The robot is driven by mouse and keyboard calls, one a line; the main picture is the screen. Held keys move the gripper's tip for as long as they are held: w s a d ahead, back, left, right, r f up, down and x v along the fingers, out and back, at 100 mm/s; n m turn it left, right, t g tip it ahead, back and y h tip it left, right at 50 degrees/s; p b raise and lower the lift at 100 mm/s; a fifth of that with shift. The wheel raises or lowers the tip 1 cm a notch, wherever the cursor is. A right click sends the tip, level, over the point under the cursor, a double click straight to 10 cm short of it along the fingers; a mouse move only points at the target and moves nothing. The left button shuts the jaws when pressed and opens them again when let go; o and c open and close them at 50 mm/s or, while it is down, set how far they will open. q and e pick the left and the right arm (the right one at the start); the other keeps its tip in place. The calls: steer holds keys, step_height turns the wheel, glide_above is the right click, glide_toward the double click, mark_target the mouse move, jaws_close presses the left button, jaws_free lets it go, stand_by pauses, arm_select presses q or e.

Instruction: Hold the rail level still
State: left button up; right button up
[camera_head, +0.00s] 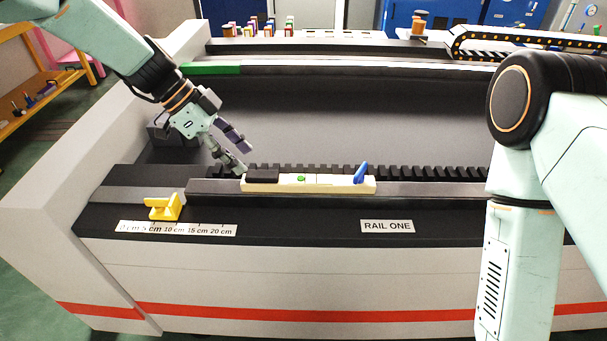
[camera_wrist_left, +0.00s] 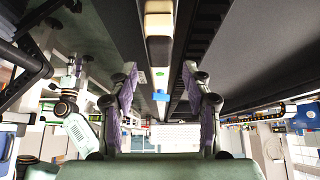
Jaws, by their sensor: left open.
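The rail level (camera_head: 315,183) is a cream bar lying along the front rail, with a green vial in its middle. A dark pad (camera_head: 263,176) covers its left end, and a blue lever (camera_head: 361,173) stands tilted near its right end. My left gripper (camera_head: 245,160) is open and empty, just above and behind the level's left end. In the left wrist view the level (camera_wrist_left: 158,50) runs lengthwise between the two spread fingers, seemingly apart from both. My right arm comes down at the right, but its gripper is out of view.
A yellow stop (camera_head: 163,207) sits on the rail bed left of the level, above a centimetre scale (camera_head: 176,229). A dark toothed rack (camera_head: 430,172) runs behind the rail. A RAIL ONE label (camera_head: 387,226) is on the front ledge. The rail right of the level is bare.

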mark_target(260, 175)
arm_select(q)
steer(key=shift+w+a+f, duration=0.1)
steer(key=shift+w+a, duration=0.05)
steer(key=shift+w, duration=0.05)
steer(key=shift+s+d+f+b, duration=0.45)
steer(key=shift+d+b, duration=0.05)
steer(key=shift+d, duration=0.15)
steer(key=x, duration=0.1)
steer(key=b+x, duration=0.1)
steer(key=x, duration=0.1)
steer(key=shift+w+a+f, duration=0.2)
steer(key=shift+w, duration=0.05)
steer(key=shift+s+d+f+b, duration=0.25)
steer(key=shift+d+f+b, duration=0.55)
steer(key=shift+d+f, duration=0.05)
steer(key=shift+w+d+f, duration=0.15)
steer(key=shift+w+f, duration=0.1)
steer(key=shift+f, duration=0.2)
arm_select(e)
step_height(260, 175, down, 4)
steer(key=shift+w+r, duration=0.1)
steer(key=shift+w, duration=0.05)
arm_select(q)
steer(key=shift+s+d+r, duration=0.1)
steer(key=shift+s+r, duration=0.05)
steer(key=shift+s, duration=0.05)
steer(key=shift+c, duration=0.4)
